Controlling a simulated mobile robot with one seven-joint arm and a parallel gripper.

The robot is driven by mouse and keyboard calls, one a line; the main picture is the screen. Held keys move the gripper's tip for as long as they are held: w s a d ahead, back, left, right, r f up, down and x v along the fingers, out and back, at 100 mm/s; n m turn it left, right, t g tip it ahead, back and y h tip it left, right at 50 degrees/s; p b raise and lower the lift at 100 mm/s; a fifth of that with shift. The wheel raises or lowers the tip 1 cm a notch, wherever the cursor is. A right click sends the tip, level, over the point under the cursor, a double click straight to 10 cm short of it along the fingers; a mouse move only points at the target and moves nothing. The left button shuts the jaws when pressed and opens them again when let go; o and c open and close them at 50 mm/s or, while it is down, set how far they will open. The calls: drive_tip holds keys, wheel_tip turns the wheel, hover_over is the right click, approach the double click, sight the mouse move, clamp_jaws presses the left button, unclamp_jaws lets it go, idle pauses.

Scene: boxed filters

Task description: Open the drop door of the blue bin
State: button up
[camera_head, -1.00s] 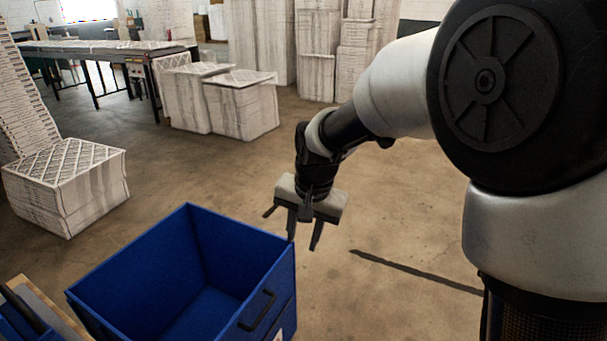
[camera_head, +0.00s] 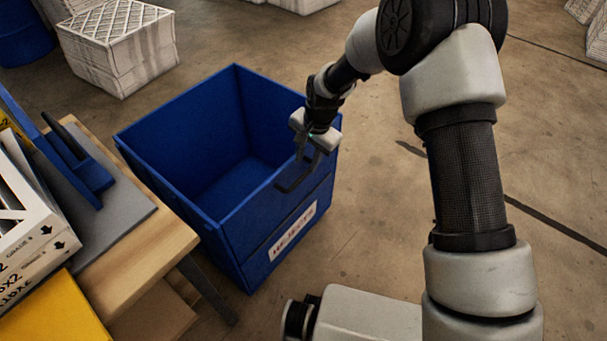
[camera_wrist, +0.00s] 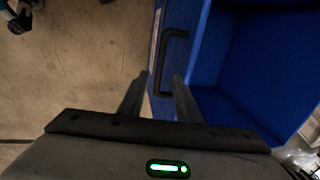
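The blue bin (camera_head: 225,95) is open at the top and looks empty; it also shows in the wrist view (camera_wrist: 260,55). Its drop door (camera_head: 240,218) is the upper front panel, standing upright and closed. A black bar handle (camera_head: 291,185) sits on the door near its top edge, and the wrist view shows it (camera_wrist: 166,60) just beyond my fingertips. My gripper (camera_head: 310,154) is above the bin's front right corner, close to the handle. In the wrist view my gripper's fingers (camera_wrist: 158,82) are spread and empty, with the handle apart from them.
A wooden bench (camera_head: 150,240) with a grey pad and boxed filters stands close to the bin's left. A yellow box (camera_head: 60,315) lies in front there. A white filter stack (camera_head: 115,45) stands behind. The floor to the right of the bin is clear.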

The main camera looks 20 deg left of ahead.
sight(302, 176)
drive_tip(key=f, duration=0.4)
drive_tip(key=a+f+b, duration=0.1)
drive_tip(key=f, duration=0.1)
drive_tip(key=shift+w+a+f, duration=0.1)
drive_tip(key=shift+w+f, duration=0.15)
drive_tip(key=shift+f, duration=0.15)
clamp_jaws()
